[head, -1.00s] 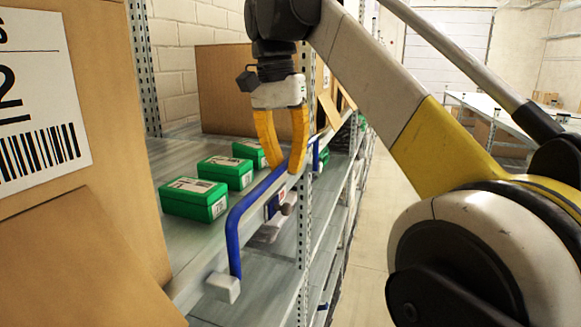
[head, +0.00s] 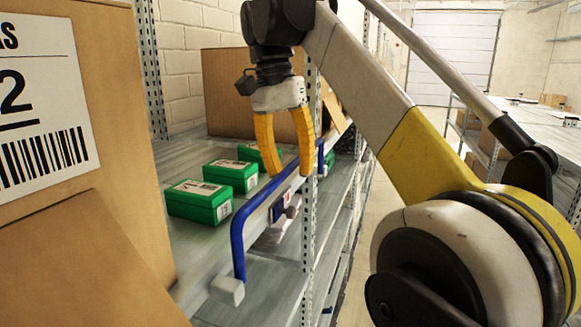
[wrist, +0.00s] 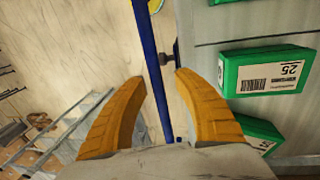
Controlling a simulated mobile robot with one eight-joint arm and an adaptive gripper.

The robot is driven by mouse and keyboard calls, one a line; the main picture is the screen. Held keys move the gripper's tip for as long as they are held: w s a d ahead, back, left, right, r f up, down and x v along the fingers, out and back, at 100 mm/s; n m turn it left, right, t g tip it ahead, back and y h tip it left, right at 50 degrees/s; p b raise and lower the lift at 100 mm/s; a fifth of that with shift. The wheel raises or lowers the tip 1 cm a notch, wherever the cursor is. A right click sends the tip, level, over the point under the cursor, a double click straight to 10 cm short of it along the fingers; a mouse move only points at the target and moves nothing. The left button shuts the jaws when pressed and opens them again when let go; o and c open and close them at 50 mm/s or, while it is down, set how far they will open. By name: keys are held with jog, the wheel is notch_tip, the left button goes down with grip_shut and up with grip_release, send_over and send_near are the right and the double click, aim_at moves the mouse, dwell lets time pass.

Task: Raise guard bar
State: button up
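The blue guard bar (head: 262,201) stands up along the shelf's front edge, its near leg rising from a grey bracket (head: 228,289). Its far leg shows beyond my gripper. My gripper (head: 291,174) points down with its two yellow fingers spread apart. The fingertips are at the bar's top rail, and nothing is seen pinched between them. In the wrist view the bar (wrist: 153,65) runs between the open fingers, nearer the left finger. Contact cannot be told.
Several green boxes (head: 200,201) lie on the shelf behind the bar. A large cardboard box (head: 95,245) fills the near left. Another carton (head: 225,90) stands at the back. A perforated shelf upright (head: 309,215) is close by. The aisle (head: 350,275) is open to the right.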

jog(key=shift+d, duration=0.1)
jog(key=s+d+f+t+y+b, duration=0.35)
jog(key=d+f+y, duration=0.35)
jog(key=y, duration=0.4)
notch_tip(320, 180, down, 12)
jog(key=w+a+t+y+b, duration=0.3)
jog(key=y+b, duration=0.5)
jog(key=b, duration=0.7)
jog(key=s+v, duration=0.1)
jog(key=v, duration=1.1)
jog(key=s+a+f+h+b, duration=0.2)
jog(key=a+f+h+b, duration=0.1)
jog(key=f, duration=0.7)
jog(key=shift+a+f+b, duration=0.2)
jog(key=shift+a+b, duration=0.4)
jog(key=shift+b, duration=0.6)
